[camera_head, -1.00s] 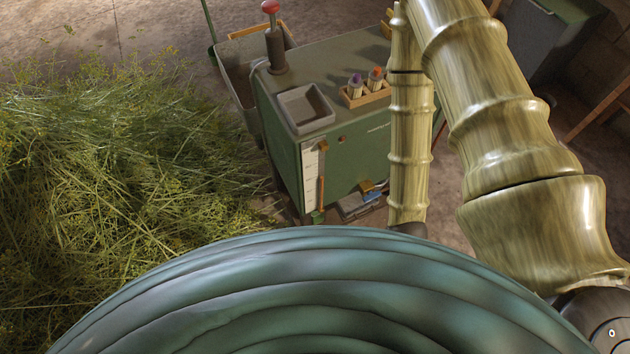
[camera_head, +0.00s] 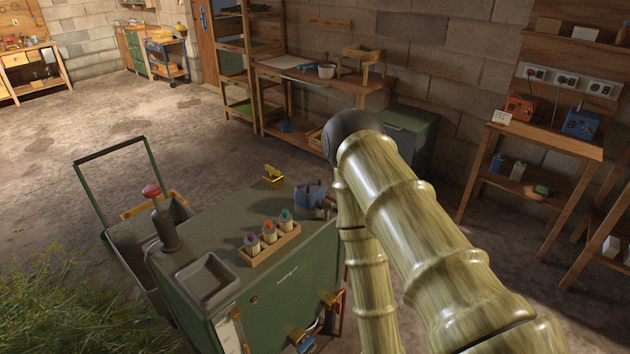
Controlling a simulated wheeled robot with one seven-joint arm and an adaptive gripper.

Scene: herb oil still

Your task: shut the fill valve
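The green still cabinet (camera_head: 275,305) stands at lower centre. Low on its front, at the picture's lower edge, is a brass fitting (camera_head: 299,337) with a blue part (camera_head: 306,346), partly cut off. A copper-coloured fitting (camera_head: 330,299) is near the front right corner. A small brass fitting (camera_head: 273,175) stands on the back of the top. I cannot tell which of these is the fill valve, or its handle position. My arm bends at its elbow right of the cabinet and its forearm runs down out of the picture. My gripper is not in view.
The cabinet top holds a red-knobbed lever (camera_head: 163,218), a grey tray (camera_head: 206,284), a wooden rack (camera_head: 270,243) of small bottles and a dark blue object (camera_head: 310,197). A cart (camera_head: 125,240) and cut herbs (camera_head: 60,310) lie left. The floor behind is clear.

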